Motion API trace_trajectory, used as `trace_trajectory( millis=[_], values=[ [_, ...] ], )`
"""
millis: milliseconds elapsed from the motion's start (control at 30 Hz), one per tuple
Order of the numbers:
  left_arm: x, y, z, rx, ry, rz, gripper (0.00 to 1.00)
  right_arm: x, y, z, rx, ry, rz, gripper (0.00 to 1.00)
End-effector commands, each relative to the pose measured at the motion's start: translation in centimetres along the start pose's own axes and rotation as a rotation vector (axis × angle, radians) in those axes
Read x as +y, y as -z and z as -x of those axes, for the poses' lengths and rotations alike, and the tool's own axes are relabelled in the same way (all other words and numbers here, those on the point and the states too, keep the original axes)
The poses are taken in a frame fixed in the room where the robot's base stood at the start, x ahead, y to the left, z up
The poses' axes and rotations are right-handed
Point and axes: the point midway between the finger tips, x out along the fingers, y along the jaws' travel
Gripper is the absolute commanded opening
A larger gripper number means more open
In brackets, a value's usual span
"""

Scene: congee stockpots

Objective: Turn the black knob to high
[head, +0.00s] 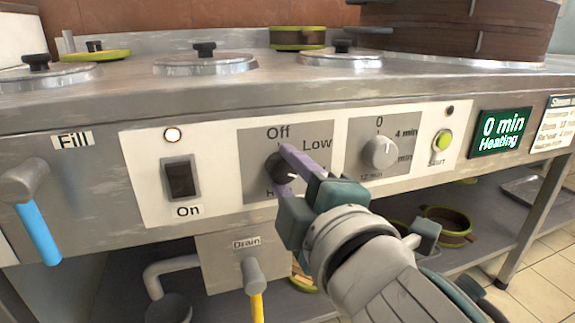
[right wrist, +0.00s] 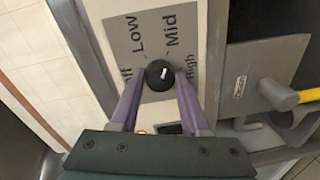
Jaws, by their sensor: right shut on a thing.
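The black knob (head: 274,167) sits on a grey dial plate in the control panel, with "Off" above it and "Low" at its upper right. In the right wrist view the knob (right wrist: 158,78) is between the two purple fingers of my right gripper (right wrist: 161,84), which are shut on its sides. Its short white mark (right wrist: 165,72) appears to point toward the "Mid" side; the exact angle is hard to tell. In the head view my right gripper (head: 288,158) covers part of the knob and the dial labels. My left gripper is not in view.
To the right are a white timer knob (head: 380,152), a green start button (head: 442,140) and a green "0 min Heating" display (head: 503,130). A black switch (head: 180,180) is at the left. A drain valve with a yellow handle (head: 257,305) hangs below the panel.

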Motion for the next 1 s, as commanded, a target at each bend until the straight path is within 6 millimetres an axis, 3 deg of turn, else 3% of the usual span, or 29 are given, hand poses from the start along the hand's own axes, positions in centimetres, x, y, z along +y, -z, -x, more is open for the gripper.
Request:
trace_trajectory(
  millis=[1000],
  values=[
    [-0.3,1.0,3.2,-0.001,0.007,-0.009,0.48,0.0,-0.1,0.0,0.053,-0.01,-0.924,0.0]
  ],
)
